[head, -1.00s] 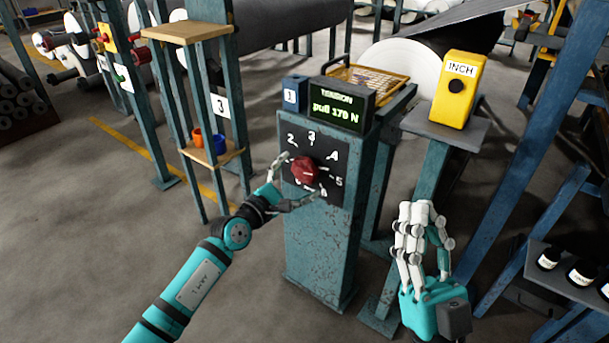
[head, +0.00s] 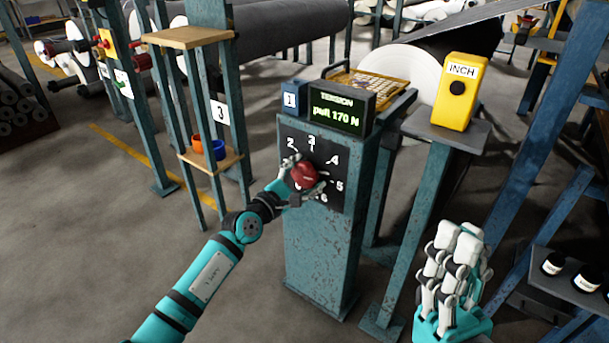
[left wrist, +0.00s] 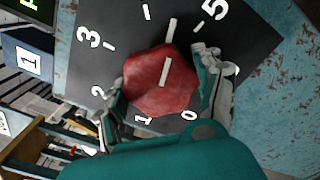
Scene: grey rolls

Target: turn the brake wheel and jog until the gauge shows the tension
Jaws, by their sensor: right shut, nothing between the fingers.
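The red brake wheel (head: 304,174) sits on a black numbered dial (head: 333,192) on a teal post. My left gripper (head: 303,181) has its fingers on both sides of the wheel and is shut on it. In the left wrist view the wheel (left wrist: 160,82) lies between the fingers (left wrist: 160,95), and its white mark points between the ticks by 3 and 5. The gauge (head: 340,108) above reads "TENSION pull 170 N". The yellow INCH box (head: 461,90) with a black button stands on a stand at right. My right gripper (head: 458,262) is shut and empty, below and apart from it.
A small blue box marked 1 (head: 294,93) stands beside the gauge. A wooden shelf (head: 187,36) with orange and blue cups is at left. Dark bottles stand on a shelf (head: 559,287) at lower right. Teal posts rise around the INCH stand.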

